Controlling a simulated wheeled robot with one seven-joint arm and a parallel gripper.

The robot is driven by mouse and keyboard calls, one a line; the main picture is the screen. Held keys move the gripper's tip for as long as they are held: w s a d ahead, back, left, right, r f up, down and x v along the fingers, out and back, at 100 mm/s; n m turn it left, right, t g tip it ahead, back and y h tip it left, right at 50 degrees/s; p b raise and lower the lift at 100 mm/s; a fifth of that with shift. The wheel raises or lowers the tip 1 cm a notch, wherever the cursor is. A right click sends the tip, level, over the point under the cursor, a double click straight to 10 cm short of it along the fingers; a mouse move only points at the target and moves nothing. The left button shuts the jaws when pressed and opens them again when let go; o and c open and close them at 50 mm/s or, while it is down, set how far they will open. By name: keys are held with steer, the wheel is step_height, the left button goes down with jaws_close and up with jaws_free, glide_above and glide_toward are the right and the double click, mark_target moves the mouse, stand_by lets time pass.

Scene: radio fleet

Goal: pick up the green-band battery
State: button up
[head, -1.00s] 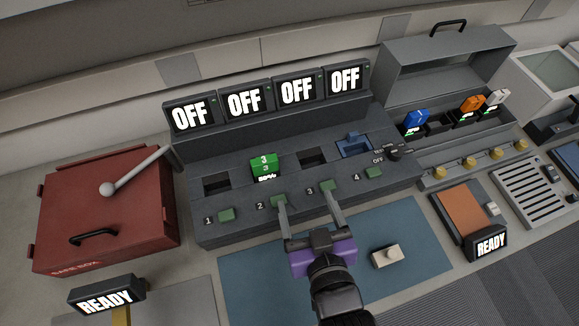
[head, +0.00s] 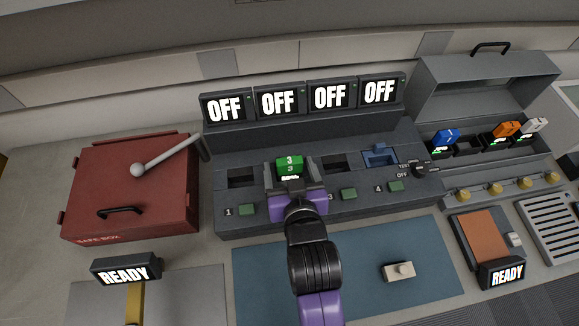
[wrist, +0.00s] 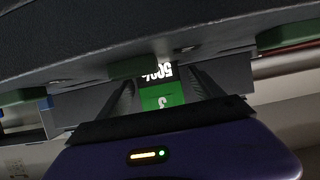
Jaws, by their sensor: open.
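The green-band battery (head: 289,166), marked 3, stands in the second slot from the left of the dark charging console (head: 340,211). My gripper (head: 294,184) is open, with one finger on each side of the battery. In the wrist view the green battery (wrist: 163,97) shows between the two fingers, with a 50% readout on it. I cannot tell whether the fingers touch it. The purple gripper body hides the button in front of that slot in the head view.
Slots one and three are empty; slot four has a blue insert (head: 380,156). OFF screens (head: 331,96) line the console's back. A red safe box (head: 132,190) stands left. An open case (head: 470,128) with blue, orange and white batteries stands right. A blue mat (head: 350,285) lies in front.

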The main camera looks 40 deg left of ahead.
steer(key=shift+w+a+f, duration=0.1)
steer(key=c, duration=1.6)
